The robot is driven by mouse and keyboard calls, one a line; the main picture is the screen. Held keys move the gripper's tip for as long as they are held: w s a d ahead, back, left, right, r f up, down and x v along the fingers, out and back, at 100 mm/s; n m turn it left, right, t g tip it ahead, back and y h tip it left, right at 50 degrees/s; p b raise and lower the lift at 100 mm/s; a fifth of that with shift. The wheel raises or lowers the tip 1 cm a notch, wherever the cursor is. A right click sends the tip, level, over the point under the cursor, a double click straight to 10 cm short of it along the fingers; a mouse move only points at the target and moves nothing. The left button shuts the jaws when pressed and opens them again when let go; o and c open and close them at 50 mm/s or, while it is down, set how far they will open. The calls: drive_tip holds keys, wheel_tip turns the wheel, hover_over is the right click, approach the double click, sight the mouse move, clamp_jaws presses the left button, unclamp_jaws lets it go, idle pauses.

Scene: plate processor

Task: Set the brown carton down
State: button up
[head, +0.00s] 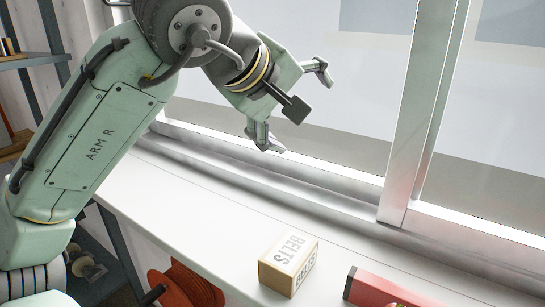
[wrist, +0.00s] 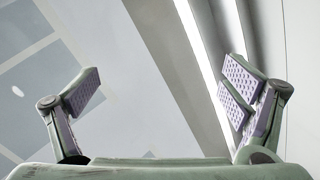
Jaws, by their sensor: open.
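The brown carton (head: 289,263), marked BELTS, sits upright on the white window sill (head: 215,222) in the lower middle of the head view. The carton does not show in the wrist view.
A window post (head: 415,120) rises behind the sill. An orange-red reel (head: 185,288) is below the sill's front edge. The sill left of the carton is clear.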

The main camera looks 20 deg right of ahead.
sight(290, 249)
drive_tip(key=s+a+f+n+g+y, duration=0.1)
drive_tip(key=s+f+g+y, duration=0.1)
drive_tip(key=s+y, duration=0.1)
drive_tip(key=s+a+f+n+g+y, duration=0.2)
drive_tip(key=s+f+y, duration=0.1)
drive_tip(key=s+a+f+n+g+y, duration=0.1)
drive_tip(key=s+f+n+g+y, duration=0.1)
drive_tip(key=s+f, duration=0.1)
drive_tip(key=shift+a+f+y, duration=0.2)
drive_tip(key=shift+a+y, duration=0.05)
drive_tip(key=shift+y, duration=0.15)
drive_tip(key=shift+n, duration=0.3)
wheel_tip(290, 249, down, 5)
drive_tip(key=shift+s+a+r, duration=0.15)
drive_tip(key=shift+s+f+p, duration=0.15)
drive_tip(key=shift+f+p, duration=0.2)
drive_tip(key=shift+f, duration=1.15)
drive_tip(key=shift+s+f+p, duration=0.1)
drive_tip(key=shift+f+p, duration=0.25)
drive_tip(key=shift+f, duration=1.1)
drive_tip(key=shift+c, duration=0.4)
drive_tip(key=c, duration=1.3)
drive_tip(key=shift+c, duration=0.2)
drive_tip(key=shift+r, duration=0.15)
